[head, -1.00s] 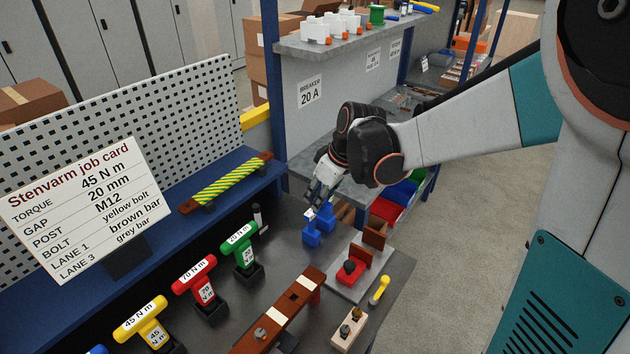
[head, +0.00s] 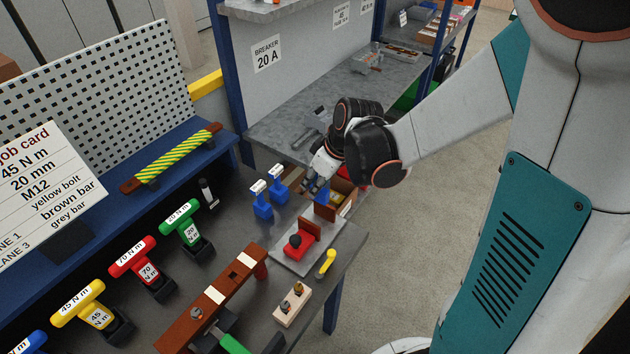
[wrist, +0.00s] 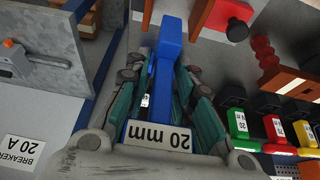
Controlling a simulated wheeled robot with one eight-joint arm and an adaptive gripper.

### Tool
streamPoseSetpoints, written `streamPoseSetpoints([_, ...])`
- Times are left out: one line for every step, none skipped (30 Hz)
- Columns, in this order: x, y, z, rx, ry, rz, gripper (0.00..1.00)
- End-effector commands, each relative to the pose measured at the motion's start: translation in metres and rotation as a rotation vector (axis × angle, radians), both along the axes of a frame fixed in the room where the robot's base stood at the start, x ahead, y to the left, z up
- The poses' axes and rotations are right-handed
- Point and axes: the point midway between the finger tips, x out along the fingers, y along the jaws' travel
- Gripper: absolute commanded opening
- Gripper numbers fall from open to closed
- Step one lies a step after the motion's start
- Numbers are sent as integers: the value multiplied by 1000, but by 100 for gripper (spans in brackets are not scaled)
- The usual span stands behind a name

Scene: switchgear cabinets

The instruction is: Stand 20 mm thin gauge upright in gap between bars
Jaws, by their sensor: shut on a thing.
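My gripper (head: 316,190) is shut on a blue gauge, whose blue end (head: 323,197) shows below the fingers near the fixture. In the wrist view, the gauge's long blue bar (wrist: 170,45) lies between my teal fingers (wrist: 166,85), with its "20 mm" label (wrist: 157,138) nearest the camera. My gripper is behind and above the brown bar. Whether the gauge touches anything is unclear.
Two blue gauges (head: 262,205) stand on the dark bench left of my gripper. The job card (head: 45,190) reads gap 20 mm.

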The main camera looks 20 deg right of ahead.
Motion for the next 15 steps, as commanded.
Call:
streamPoseSetpoints([0,0,-3,0,0,0,0])
streamPoseSetpoints([0,0,-4,0,0,0,0])
streamPoseSetpoints([0,0,-7,0,0,0,0])
streamPoseSetpoints([0,0,-9,0,0,0,0])
streamPoseSetpoints([0,0,-11,0,0,0,0])
streamPoseSetpoints([0,0,-14,0,0,0,0])
streamPoseSetpoints([0,0,-16,0,0,0,0])
streamPoseSetpoints([0,0,-18,0,0,0,0])
streamPoseSetpoints([0,0,-22,0,0,0,0])
streamPoseSetpoints([0,0,-24,0,0,0,0])
streamPoseSetpoints([0,0,-27,0,0,0,0])
streamPoseSetpoints([0,0,-30,0,0,0,0])
streamPoseSetpoints([0,0,-32,0,0,0,0])
streamPoseSetpoints([0,0,-34,0,0,0,0])
streamPoseSetpoints([0,0,-36,0,0,0,0])
